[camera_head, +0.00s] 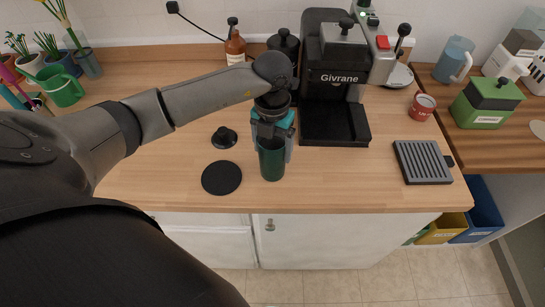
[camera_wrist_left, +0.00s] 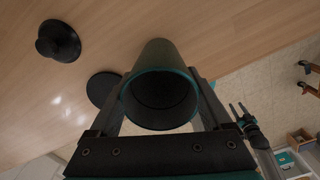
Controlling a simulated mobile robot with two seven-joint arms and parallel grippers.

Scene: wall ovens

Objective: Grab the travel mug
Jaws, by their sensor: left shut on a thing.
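The travel mug (camera_head: 271,162) is a dark green, open-topped cylinder standing upright at the front of the wooden counter, or very slightly above it; I cannot tell which. My left gripper (camera_head: 272,143) comes down over it from above and is shut on it, one finger on each side. In the left wrist view the mug (camera_wrist_left: 160,88) shows its open, empty-looking mouth between the two fingers of the gripper (camera_wrist_left: 160,105).
A flat black disc (camera_head: 221,177) and a black knobbed piece (camera_head: 224,138) lie left of the mug. The black coffee machine (camera_head: 335,75) stands behind to the right. A black slatted tray (camera_head: 422,162) lies at right. The counter's front edge (camera_head: 330,210) is close to the mug.

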